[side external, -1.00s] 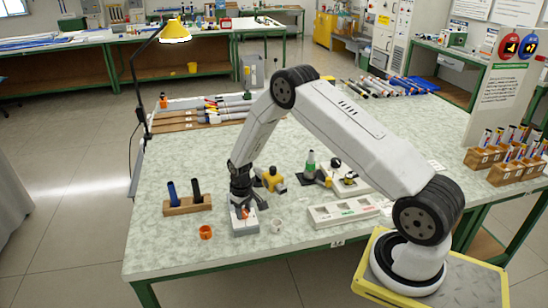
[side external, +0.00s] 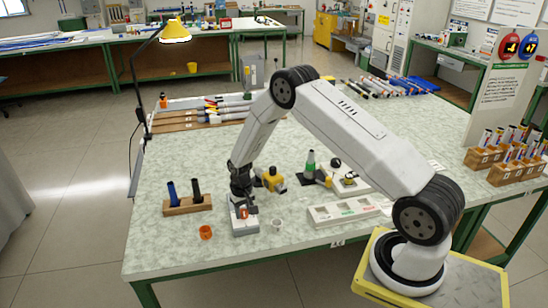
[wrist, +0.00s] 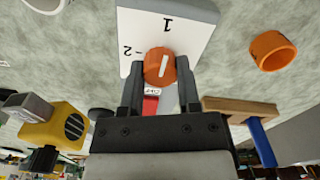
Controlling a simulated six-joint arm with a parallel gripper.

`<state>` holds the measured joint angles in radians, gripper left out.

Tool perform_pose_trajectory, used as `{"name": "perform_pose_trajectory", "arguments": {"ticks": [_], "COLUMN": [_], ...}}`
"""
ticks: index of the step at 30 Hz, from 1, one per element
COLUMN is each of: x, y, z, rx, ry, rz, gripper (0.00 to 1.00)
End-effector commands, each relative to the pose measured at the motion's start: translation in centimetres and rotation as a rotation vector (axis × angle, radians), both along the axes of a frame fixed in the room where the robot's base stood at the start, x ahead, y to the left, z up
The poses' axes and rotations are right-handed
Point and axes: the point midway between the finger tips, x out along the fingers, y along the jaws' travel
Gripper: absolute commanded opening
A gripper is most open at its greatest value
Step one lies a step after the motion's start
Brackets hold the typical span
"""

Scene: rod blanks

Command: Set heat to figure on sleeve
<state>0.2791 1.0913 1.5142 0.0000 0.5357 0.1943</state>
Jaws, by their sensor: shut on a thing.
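My gripper (wrist: 158,82) is shut on the orange knob (wrist: 159,66) of a pale control box (side external: 245,224), with one finger on each side. The knob's white pointer line lies roughly towards the figure 1; the figure 2 is to its left. A red part (wrist: 151,104) with a small label shows between the fingers. An orange ring (side external: 206,232) lies on the bench left of the box, also in the wrist view (wrist: 272,50). A pale ring (side external: 277,225) lies to the right. A yellow tool (side external: 272,180) stands behind. I read no figure on any sleeve.
A wooden holder (side external: 187,206) with a blue rod (side external: 172,192) and a dark rod (side external: 196,190) stands left of the box. A pale tray (side external: 343,212) lies to the right. Rods in wooden racks (side external: 483,158) stand at the far right. The front left bench (side external: 160,255) is clear.

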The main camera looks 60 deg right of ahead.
Motion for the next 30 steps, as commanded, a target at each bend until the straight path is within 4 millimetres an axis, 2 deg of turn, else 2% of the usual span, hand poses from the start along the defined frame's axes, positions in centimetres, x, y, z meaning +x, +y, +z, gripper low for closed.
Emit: {"name": "perform_pose_trajectory", "arguments": {"ticks": [1, 3, 4, 19, 30], "x": [0.0, 0.0, 0.0, 0.0, 0.1], "y": [0.0, 0.0, 0.0, 0.0, 0.0], "z": [0.1, 0.1, 0.1, 0.6, 4.3], "rx": [0.001, 0.001, 0.001, 0.0, -0.001], "ry": [0.002, 0.002, 0.002, 0.0, -0.002], "rz": [0.0, 0.001, 0.001, 0.001, 0.001], "gripper": [0.51, 0.74, 0.77, 0.77, 0.77]}}
